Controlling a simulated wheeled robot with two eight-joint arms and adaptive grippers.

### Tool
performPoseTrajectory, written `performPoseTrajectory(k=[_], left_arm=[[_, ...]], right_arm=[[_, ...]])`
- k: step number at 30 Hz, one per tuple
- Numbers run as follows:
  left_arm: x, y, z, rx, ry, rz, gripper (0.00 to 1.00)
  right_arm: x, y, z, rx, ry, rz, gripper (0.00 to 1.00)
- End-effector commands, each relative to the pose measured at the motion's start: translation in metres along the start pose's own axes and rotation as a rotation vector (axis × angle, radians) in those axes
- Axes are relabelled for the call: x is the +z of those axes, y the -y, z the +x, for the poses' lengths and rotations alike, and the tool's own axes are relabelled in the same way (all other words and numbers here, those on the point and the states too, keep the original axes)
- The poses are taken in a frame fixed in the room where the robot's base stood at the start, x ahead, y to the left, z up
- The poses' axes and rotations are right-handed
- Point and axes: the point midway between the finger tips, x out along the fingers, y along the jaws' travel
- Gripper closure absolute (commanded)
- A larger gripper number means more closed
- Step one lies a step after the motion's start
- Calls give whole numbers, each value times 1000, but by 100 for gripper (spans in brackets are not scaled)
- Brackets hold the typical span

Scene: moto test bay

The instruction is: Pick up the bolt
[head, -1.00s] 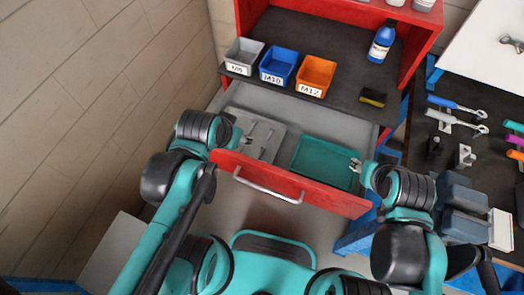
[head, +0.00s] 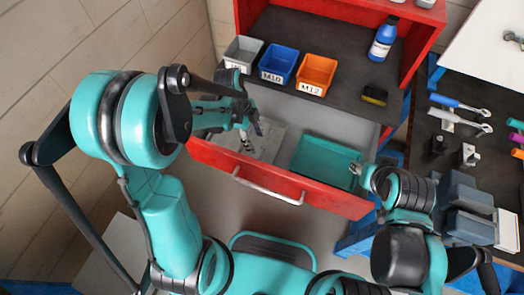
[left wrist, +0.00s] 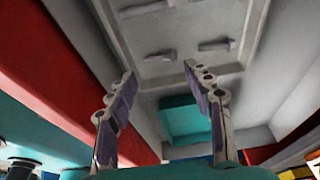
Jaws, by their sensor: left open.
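Several small grey bolts lie in a shallow grey tray (left wrist: 178,72) in the open drawer; one bolt (left wrist: 213,45) and another bolt (left wrist: 158,56) show in the left wrist view. Which one is meant, I cannot tell. My left gripper (head: 252,134) is over the grey tray (head: 268,146) in the head view and hides much of it with its arm. In the left wrist view its two purple-padded fingers (left wrist: 160,74) are apart with nothing between them. My right gripper (head: 356,168) is small at the drawer's right side; its jaws are unclear.
A teal tray (head: 324,162) lies right of the grey tray in the red-fronted drawer (head: 285,188). On the shelf above stand a grey bin (head: 243,52), blue bin (head: 278,65), orange bin (head: 316,75) and blue bottle (head: 382,40). The drawer handle (head: 268,189) sticks out.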

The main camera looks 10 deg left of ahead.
Motion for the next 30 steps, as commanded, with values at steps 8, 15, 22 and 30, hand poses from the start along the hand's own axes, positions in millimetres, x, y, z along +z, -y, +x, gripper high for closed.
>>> performPoseTrajectory(k=[8, 15, 22, 30], left_arm=[[-2, 1, 34, 0, 1, 1, 48], [-3, 1, 61, -1, 0, -2, 48], [-4, 1, 59, -2, 0, -3, 61], [-3, 1, 59, -2, 1, -3, 81]], right_arm=[[11, 0, 16, 0, 0, 0, 60], [18, 0, 25, 0, 0, 0, 60], [17, 0, 24, 0, 0, 0, 60], [17, 0, 24, 0, 0, 0, 60]])
